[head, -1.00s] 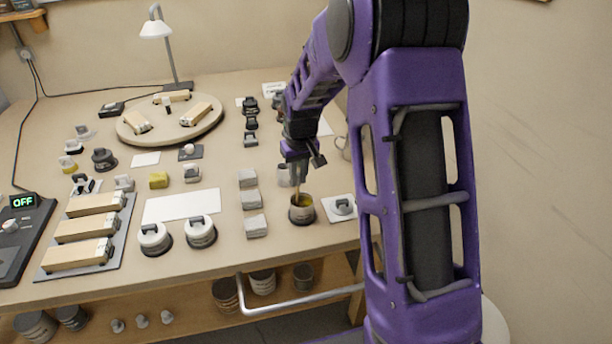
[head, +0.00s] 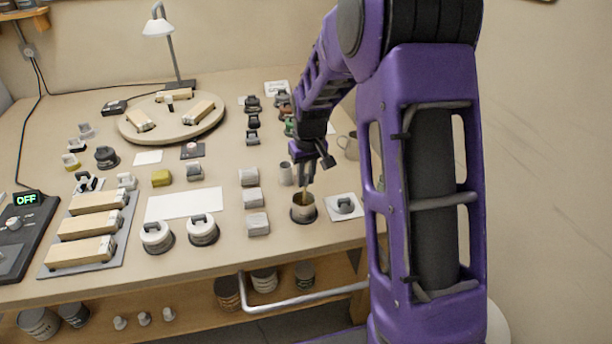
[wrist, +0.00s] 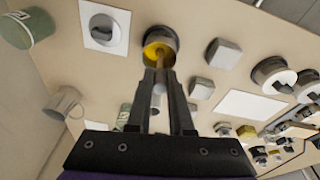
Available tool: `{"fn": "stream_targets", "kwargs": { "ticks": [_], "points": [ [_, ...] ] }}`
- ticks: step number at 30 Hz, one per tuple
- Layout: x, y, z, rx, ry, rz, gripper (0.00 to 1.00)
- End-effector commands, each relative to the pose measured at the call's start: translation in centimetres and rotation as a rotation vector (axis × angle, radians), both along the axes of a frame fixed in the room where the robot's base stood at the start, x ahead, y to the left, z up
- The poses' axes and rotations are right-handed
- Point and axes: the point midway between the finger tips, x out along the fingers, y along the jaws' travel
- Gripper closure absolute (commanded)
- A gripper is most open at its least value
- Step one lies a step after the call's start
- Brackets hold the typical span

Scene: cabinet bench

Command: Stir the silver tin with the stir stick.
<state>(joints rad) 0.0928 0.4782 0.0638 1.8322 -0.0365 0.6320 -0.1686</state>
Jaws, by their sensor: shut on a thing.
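The silver tin (head: 303,212) stands upright near the front right of the bench. In the wrist view the tin (wrist: 174,36) is open at the top, with yellow contents showing inside. My gripper (head: 305,182) is above the tin and shut on the stir stick (head: 304,195). In the wrist view the stick (wrist: 160,61) runs from between the fingertips of my gripper (wrist: 158,76) into the tin's mouth. Its lower end is hidden in the yellow contents.
A white card with a grey weight (head: 344,206) lies just right of the tin. Grey blocks (head: 257,224) stand in a column to its left. A small grey cup (head: 286,173) stands behind it, and a mug (head: 348,146) is farther back right.

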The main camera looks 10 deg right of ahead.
Motion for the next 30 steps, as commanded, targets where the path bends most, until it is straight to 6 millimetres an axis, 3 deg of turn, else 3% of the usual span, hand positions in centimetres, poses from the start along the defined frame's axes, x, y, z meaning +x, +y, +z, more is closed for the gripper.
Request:
{"fn": "stream_targets", "kwargs": {
  "ticks": [8,30],
  "points": [
    [-0.1,0.0,0.8,0.0,0.0,0.0,1.0],
    [-1.2,0.0,6.4,0.0,0.0,0.0,1.0]
  ]
}}
